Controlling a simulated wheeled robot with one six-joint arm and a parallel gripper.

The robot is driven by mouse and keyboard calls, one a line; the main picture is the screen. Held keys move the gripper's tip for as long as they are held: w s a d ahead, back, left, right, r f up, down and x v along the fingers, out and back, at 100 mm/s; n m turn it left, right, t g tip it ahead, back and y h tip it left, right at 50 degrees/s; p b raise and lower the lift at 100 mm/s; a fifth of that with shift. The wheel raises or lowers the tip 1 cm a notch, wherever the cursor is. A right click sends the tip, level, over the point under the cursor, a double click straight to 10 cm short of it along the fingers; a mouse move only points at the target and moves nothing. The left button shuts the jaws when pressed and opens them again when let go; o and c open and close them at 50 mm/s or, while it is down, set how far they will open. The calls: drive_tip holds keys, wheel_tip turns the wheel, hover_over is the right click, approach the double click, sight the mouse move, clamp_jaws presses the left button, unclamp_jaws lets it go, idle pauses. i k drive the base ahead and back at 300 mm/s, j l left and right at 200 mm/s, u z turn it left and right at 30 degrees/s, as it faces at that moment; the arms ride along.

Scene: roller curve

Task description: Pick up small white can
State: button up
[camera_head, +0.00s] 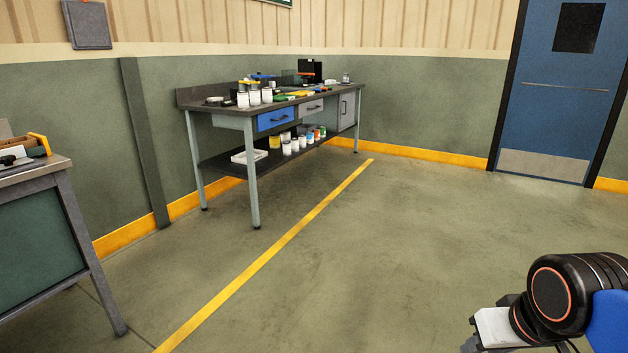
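Several small white cans stand at the front left of the workbench top, one of them a white can (267,96). More small white cans, one of them a white can (295,146), stand on the bench's lower shelf. I cannot tell which one the task means. The workbench (222,108) is well away from me, across the floor. Part of my arm shows at the lower right, far from the cans. My gripper's fingertips are not clearly visible.
A yellow floor line (265,258) runs toward the bench, with open floor right of it. Another table (60,170) stands near left. A blue door (553,95) is at the back right. Other containers and a white tray (249,156) are on the lower shelf.

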sight(266, 92)
drive_tip(key=i+z, duration=0.1)
drive_tip(key=i, duration=3.5)
drive_tip(key=i+l+u, duration=0.1)
drive_tip(key=i+u, duration=0.2)
drive_tip(key=i, duration=0.2)
drive_tip(key=i+l+u, duration=0.3)
drive_tip(key=i, duration=0.2)
drive_tip(key=i+l+u, duration=0.3)
drive_tip(key=i, duration=0.15)
drive_tip(key=i+l+u, duration=0.25)
drive_tip(key=u, duration=0.15)
drive_tip(key=i+l+u, duration=0.25)
drive_tip(key=u, duration=0.15)
drive_tip(key=i+l+u, duration=0.2)
drive_tip(key=l+u, duration=0.2)
drive_tip(key=i+l+u, duration=0.1)
drive_tip(key=l+u, duration=0.5)
drive_tip(key=l, duration=0.35)
drive_tip(key=i+l, duration=0.05)
